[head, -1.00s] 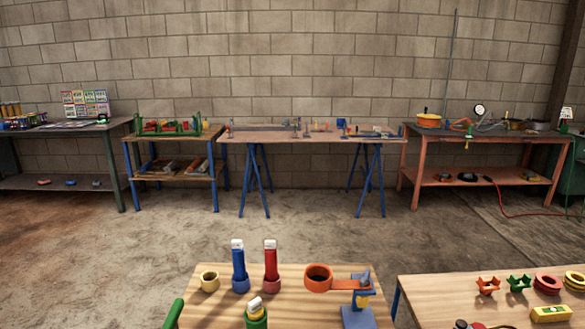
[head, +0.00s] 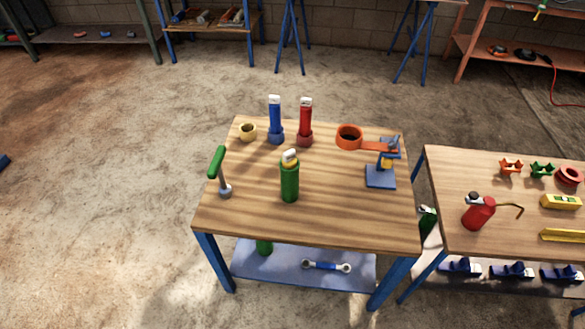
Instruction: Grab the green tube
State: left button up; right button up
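A green tube (head: 289,182) with a pale cap stands upright near the middle of the wooden table (head: 330,219) in the head view. A blue tube (head: 275,117) and a red tube (head: 305,118) stand behind it, each in a ring-like base of its own colour. Neither of my grippers shows in the head view, so I cannot see their state.
A green-handled lever (head: 217,164) stands at the table's left edge. A second table (head: 475,246) on the right holds a red oil can (head: 478,213). Open floor lies left.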

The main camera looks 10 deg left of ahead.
aim_at(290, 178)
jog(key=i+l+u, duration=0.15)
jog(key=l, duration=0.2)
jog(key=i+l+u, duration=0.1)
jog(key=l, duration=0.25)
jog(key=i+l+u, duration=0.15)
jog(key=l, duration=0.25)
jog(key=i+l+u, duration=0.1)
jog(key=l, duration=0.25)
jog(key=i+l+u, duration=0.15)
jog(key=l, duration=0.25)
jog(key=k, duration=0.05)
